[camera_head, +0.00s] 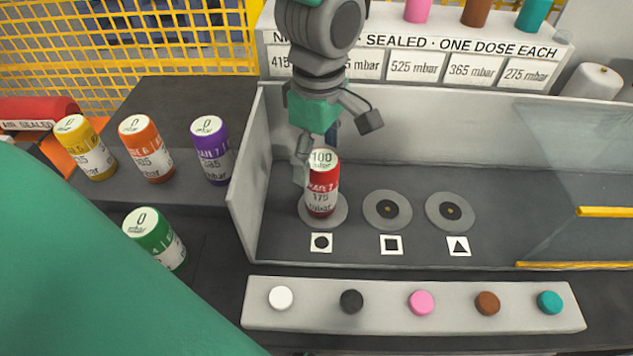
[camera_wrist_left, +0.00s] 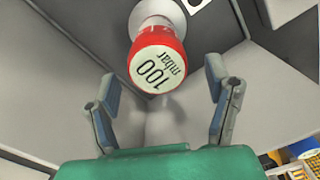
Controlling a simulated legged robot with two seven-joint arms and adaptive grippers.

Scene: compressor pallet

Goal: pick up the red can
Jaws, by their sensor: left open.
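The red can (camera_head: 322,188) stands upright on the leftmost round pad (camera_head: 336,216), above the white circle-marked label. Its top reads 100 mbar. My left gripper (camera_head: 316,152) is at the can's far side in the head view, its fingers near the can's top. In the left wrist view the can (camera_wrist_left: 157,62) shows beyond and between the two spread fingers of the gripper (camera_wrist_left: 160,100), with a gap on each side. The gripper is open and holds nothing. My right gripper is not in view.
Two empty round pads (camera_head: 387,209) lie right of the can. A low grey wall (camera_head: 246,175) stands to its left. Yellow, orange (camera_head: 147,150), purple and green (camera_head: 155,239) cans stand outside that wall. A button strip (camera_head: 415,318) lies in front. A clear panel (camera_head: 570,170) is at right.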

